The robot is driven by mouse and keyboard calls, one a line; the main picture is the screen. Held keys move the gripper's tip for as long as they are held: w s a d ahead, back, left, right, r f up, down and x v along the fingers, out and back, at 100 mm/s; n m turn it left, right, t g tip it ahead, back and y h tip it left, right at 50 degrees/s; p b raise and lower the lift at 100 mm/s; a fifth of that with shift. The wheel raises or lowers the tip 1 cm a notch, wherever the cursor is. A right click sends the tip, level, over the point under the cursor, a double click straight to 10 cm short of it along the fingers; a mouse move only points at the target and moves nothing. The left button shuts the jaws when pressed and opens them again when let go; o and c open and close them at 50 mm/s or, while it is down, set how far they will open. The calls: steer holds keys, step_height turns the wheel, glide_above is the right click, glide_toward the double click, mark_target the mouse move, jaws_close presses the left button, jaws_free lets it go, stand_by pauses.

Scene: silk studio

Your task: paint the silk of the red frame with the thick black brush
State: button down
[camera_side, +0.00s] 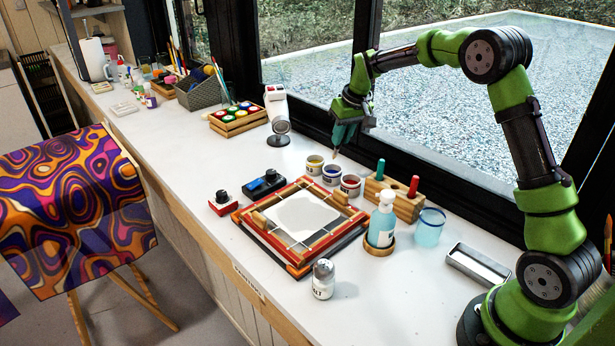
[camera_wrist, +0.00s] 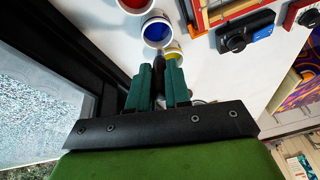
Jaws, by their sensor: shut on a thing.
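My gripper (camera_side: 347,132) is above the counter near the window, to the upper right of the paint pots. Its teal fingers (camera_wrist: 164,85) are shut on the thick black brush (camera_wrist: 159,68), whose dark handle shows between them in the wrist view. A small pale brown tip (camera_side: 336,155) points down below the fingers in the side view, apart from the counter. The red frame (camera_side: 262,238) lies flat on the counter, with white silk (camera_side: 301,217) held inside it. Its edge shows at the top of the wrist view (camera_wrist: 219,15).
Yellow (camera_side: 314,165), blue (camera_side: 331,174) and red (camera_side: 350,186) paint pots stand behind the frame. A wooden brush block (camera_side: 402,205), a spray bottle (camera_side: 382,218), a blue cup (camera_side: 429,228) and a salt jar (camera_side: 323,280) stand nearby. A black device (camera_side: 264,186) sits left of the frame.

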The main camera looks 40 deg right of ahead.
steer(key=shift+a, duration=0.25)
steer(key=s+a+g, duration=0.1)
steer(key=s+a, duration=0.2)
steer(key=a, duration=0.6)
steer(key=s+a+g, duration=0.2)
steer(key=s+a, duration=0.1)
steer(key=a, duration=0.7)
steer(key=shift+s+a, duration=0.15)
steer(key=shift+a, duration=0.15)
steer(key=shift+f, duration=0.15)
